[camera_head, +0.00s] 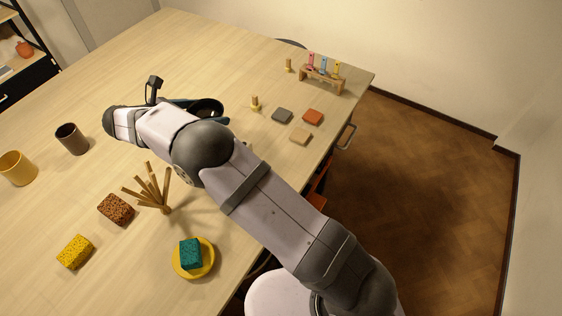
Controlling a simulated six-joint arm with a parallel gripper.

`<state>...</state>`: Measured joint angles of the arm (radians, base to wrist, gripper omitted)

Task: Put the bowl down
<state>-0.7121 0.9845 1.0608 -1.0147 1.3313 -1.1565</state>
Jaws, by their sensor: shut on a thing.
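A dark teal bowl (212,104) shows behind my arm, left of the middle of the table. Its near side is hidden by my arm. My gripper (184,102) is mostly hidden behind my wrist and forearm, and its fingertips cannot be seen. It is shut on the bowl, at the bowl's left side. I cannot tell whether the bowl touches the table (190,45) or hangs a little above it.
A wooden stand (322,80) with colourful tools, pegs and several tiles (300,136) are at the right. In front are a bundle of sticks (153,190), a brown sponge (116,209), a yellow sponge (75,251), a yellow plate (207,266) bearing a teal sponge (190,253). A brown cup (72,139) and yellow mug (17,168) stand left.

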